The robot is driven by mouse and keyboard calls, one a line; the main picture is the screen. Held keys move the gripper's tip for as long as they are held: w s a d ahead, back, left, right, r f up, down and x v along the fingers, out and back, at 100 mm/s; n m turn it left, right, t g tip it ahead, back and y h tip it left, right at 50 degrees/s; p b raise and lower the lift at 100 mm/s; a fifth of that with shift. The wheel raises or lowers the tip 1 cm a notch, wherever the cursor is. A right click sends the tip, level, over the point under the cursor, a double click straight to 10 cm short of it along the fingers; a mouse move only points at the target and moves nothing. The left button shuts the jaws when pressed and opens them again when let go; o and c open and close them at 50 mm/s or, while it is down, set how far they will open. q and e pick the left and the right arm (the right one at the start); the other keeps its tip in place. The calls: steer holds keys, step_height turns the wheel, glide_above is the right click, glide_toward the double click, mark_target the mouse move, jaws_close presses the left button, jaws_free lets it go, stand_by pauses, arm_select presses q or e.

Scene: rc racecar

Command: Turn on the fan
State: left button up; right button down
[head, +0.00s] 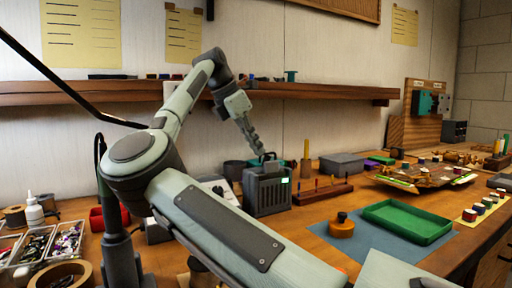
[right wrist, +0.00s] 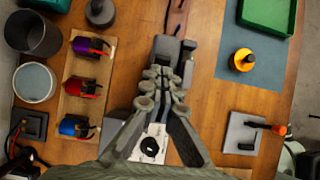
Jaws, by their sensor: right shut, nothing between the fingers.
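The likely fan is a dark grey box (head: 268,193) with vertical slots and a small lit green patch on its front right, standing on the bench against the wall side. A handle-like part shows on its top. My right gripper (head: 259,152) is shut and empty, pointing down at the top of this box; I cannot tell whether it touches. In the right wrist view, the shut fingers (right wrist: 162,76) lie over a grey body (right wrist: 171,48), probably the same box, and hide part of it. My left gripper is not in view.
A green tray (head: 407,221) and an orange round piece (head: 341,226) lie on or beside a blue mat (head: 378,240) to the right. A wooden rack (head: 322,192) stands right of the box. A shelf (head: 300,90) runs above. Parts trays (head: 48,243) lie at left.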

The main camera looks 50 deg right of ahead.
steer(key=shift+r, duration=0.45)
steer(key=v, duration=1.2)
steer(key=shift+s, duration=0.1)
